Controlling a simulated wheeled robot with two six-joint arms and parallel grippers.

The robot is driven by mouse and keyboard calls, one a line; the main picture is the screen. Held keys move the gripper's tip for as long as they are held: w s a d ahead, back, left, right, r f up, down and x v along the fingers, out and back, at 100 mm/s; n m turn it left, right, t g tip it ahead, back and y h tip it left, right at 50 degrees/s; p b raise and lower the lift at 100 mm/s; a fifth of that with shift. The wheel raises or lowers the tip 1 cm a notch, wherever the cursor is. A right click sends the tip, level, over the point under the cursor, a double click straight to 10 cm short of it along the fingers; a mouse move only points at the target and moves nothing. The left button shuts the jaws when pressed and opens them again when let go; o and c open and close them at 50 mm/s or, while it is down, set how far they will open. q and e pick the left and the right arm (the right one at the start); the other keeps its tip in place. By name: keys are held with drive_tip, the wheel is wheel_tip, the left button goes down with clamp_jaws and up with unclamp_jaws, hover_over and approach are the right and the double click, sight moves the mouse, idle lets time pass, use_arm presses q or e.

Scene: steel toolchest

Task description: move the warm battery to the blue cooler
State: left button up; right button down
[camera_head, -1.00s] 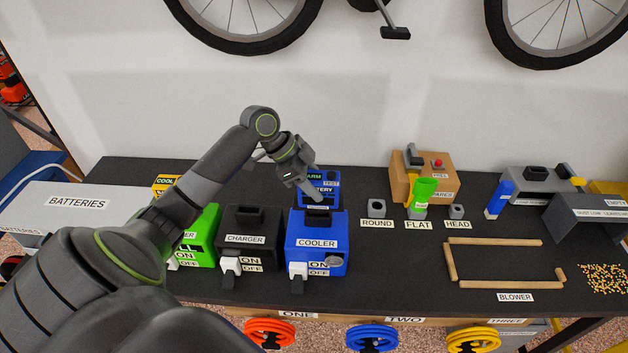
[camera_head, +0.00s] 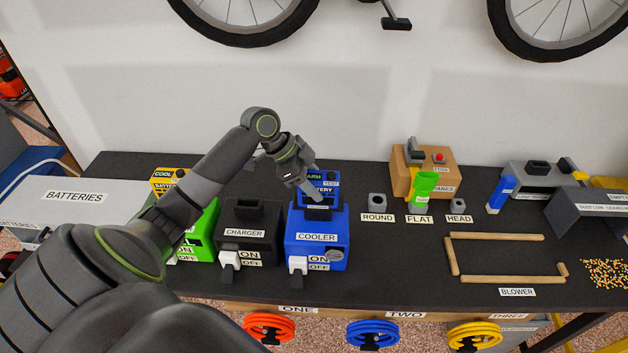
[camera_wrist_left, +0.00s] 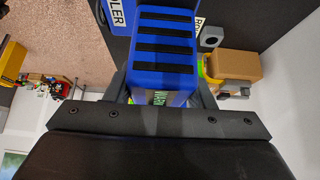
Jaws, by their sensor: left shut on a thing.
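The warm battery (camera_head: 332,191) is a blue block with a small dark screen. In the head view it is upright at the back of the top of the blue cooler (camera_head: 297,222), by its slot. I cannot tell whether it has entered the slot. My left gripper (camera_head: 313,190) is shut on the battery from above. In the left wrist view the battery (camera_wrist_left: 165,50) fills the space between the fingers, with its black-striped face showing. Part of the cooler (camera_wrist_left: 115,14) shows at the top left there. My right gripper is not in view.
Left of the cooler stand a black charger (camera_head: 247,232), a green unit (camera_head: 203,235) and a yellow battery (camera_head: 163,182). Small sockets (camera_head: 377,203), a cardboard box (camera_head: 437,168) and a wooden-strip frame (camera_head: 495,279) lie to the right.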

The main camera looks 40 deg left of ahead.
use_arm(q)
drive_tip(key=shift+f+b, duration=0.35)
drive_tip(key=shift+f, duration=0.25)
drive_tip(key=o, duration=1.4)
drive_tip(key=shift+o, duration=0.2)
drive_tip(key=b+v, duration=0.3)
drive_tip(key=v, duration=1.4)
drive_tip(key=shift+r+b, duration=0.15)
drive_tip(key=shift+b, duration=0.25)
drive_tip(key=shift+s+a, duration=0.1)
